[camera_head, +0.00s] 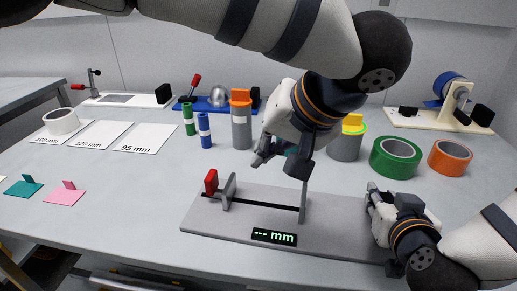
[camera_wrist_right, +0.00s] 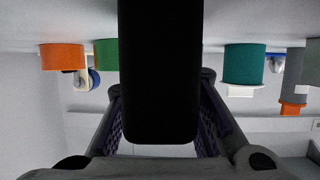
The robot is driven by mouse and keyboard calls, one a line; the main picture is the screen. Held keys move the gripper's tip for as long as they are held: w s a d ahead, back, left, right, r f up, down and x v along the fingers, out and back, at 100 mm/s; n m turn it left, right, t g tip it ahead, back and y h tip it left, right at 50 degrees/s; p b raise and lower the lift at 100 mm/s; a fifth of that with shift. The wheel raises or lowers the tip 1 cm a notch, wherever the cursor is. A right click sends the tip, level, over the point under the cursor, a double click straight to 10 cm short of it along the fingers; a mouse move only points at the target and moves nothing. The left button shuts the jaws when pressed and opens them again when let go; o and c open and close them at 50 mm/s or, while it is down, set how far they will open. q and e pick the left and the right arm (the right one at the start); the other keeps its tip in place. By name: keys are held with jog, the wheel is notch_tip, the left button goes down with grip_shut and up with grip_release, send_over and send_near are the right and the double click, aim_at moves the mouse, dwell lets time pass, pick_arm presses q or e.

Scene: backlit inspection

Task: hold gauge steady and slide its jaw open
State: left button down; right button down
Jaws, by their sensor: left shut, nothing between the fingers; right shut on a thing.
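The gauge (camera_head: 225,225) is a flat grey base on the bench with a dark rail, two upright grey jaws and a "--- mm" display (camera_head: 273,237). Its left jaw (camera_head: 229,193) stands next to a red tab (camera_head: 211,182). The other jaw (camera_head: 303,199) is well to its right, with a gap between them. My left gripper (camera_head: 264,156) is shut and empty above the gap, clear of the red tab. My right gripper (camera_head: 373,207) is at the base's right end, shut on a black block (camera_wrist_right: 160,70), seemingly the gauge's grip; my gripper hides it in the head view.
Behind stand green (camera_head: 189,119), blue (camera_head: 205,131) and grey (camera_head: 241,124) cylinders. A green roll (camera_head: 396,158) and orange roll (camera_head: 450,158) stand at right. A teal roll (camera_wrist_right: 243,63) is partly hidden behind my left gripper in the head view. Labelled cards (camera_head: 100,135) lie left.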

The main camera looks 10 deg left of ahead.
jog(key=c, duration=1.3)
grip_release()
jog(key=shift+f, duration=0.2)
jog(key=shift+r, duration=0.1)
